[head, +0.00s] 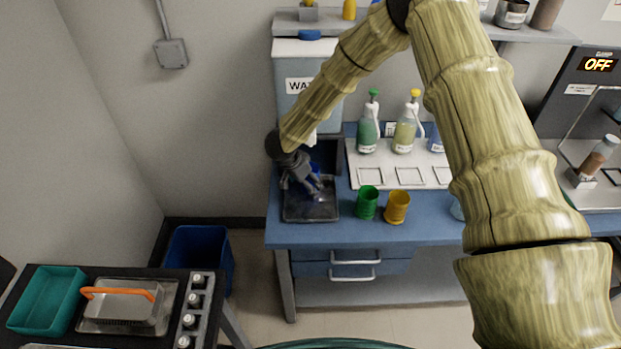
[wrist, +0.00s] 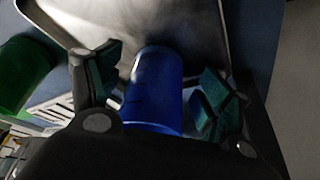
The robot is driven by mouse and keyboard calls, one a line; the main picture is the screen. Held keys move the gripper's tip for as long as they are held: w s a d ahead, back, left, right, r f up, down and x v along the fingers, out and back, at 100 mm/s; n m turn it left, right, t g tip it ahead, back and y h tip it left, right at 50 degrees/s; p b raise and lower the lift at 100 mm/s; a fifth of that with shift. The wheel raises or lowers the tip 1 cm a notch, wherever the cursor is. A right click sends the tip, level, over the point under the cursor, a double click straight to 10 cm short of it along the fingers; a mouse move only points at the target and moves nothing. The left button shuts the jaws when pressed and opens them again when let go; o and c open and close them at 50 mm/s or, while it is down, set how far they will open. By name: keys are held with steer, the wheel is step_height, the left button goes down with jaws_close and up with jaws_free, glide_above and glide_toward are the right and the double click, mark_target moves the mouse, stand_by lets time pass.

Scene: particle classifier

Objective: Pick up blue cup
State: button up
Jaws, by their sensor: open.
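The blue cup (wrist: 153,90) is in the middle of the wrist view, between the two fingers of my gripper (wrist: 155,85). The fingers, with dark green pads, stand apart on either side of it, and I see a gap on the right side. In the head view my gripper (head: 312,187) reaches down over the dark metal tray (head: 311,212) below the water dispenser. Only a little blue of the cup shows there behind the gripper. The cup's lower part is hidden in the wrist view by my gripper's body.
A green cup (head: 367,202) and a yellow cup (head: 397,207) stand right of the tray on the blue bench. Several bottles (head: 368,125) stand on a white rack behind them. The water dispenser (head: 301,85) rises behind the tray. A blue bin (head: 203,258) stands on the floor.

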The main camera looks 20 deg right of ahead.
steer(key=shift+w+d, duration=0.25)
steer(key=shift+d, duration=0.4)
steer(key=shift+w+f+p, duration=0.15)
steer(key=shift+f+p, duration=0.25)
steer(key=shift+f, duration=0.15)
steer(key=c, duration=1.2)
steer(key=shift+c, duration=0.3)
steer(key=shift+r, duration=0.25)
